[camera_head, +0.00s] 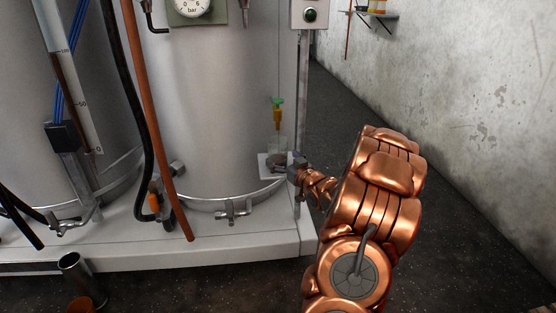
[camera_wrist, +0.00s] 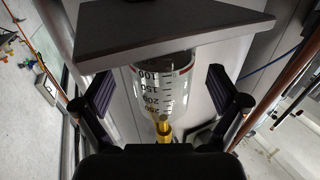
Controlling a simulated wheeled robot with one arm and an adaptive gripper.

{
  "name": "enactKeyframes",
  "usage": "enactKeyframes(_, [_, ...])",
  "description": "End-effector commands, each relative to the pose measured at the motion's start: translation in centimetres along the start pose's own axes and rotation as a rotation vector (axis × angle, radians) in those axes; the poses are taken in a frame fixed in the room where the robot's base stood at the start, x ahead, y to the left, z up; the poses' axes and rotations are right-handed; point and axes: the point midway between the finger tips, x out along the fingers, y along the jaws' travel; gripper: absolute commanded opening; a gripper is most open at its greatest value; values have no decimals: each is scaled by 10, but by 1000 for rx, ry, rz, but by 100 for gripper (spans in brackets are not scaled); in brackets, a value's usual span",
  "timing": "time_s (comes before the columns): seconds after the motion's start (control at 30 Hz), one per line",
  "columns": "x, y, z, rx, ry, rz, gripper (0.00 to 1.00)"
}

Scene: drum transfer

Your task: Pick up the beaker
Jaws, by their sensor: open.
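The beaker (camera_head: 282,143) is clear glass and stands on a small shelf plate (camera_head: 264,172) at the side of the big drum, under a yellow and green tap (camera_head: 277,112). The wrist view appears upside down; there the beaker (camera_wrist: 165,92) shows its printed scale, with its base against the dark plate (camera_wrist: 165,30). My gripper (camera_wrist: 160,78) is open, with one dark finger on each side of the beaker and gaps between. In the head view my gripper (camera_head: 297,168) is beside the plate, partly hidden by my arm.
A pale metal post (camera_head: 302,90) rises close to my gripper. The large grey drum (camera_head: 205,110) stands behind the shelf, with hoses and a rust-coloured pipe (camera_head: 150,110) at left. The white plinth edge (camera_head: 250,245) is below. The floor at right (camera_head: 450,220) is clear.

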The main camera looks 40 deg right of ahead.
Motion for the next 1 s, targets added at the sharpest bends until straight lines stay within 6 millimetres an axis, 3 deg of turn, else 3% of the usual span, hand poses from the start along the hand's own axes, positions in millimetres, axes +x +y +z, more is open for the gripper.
enactKeyframes(0.23, [24,-3,2,1,0,-2,97])
enactKeyframes(0.57, [28,-2,1,2,-2,-1,97])
enactKeyframes(1.0, [28,-2,1,1,-2,0,52])
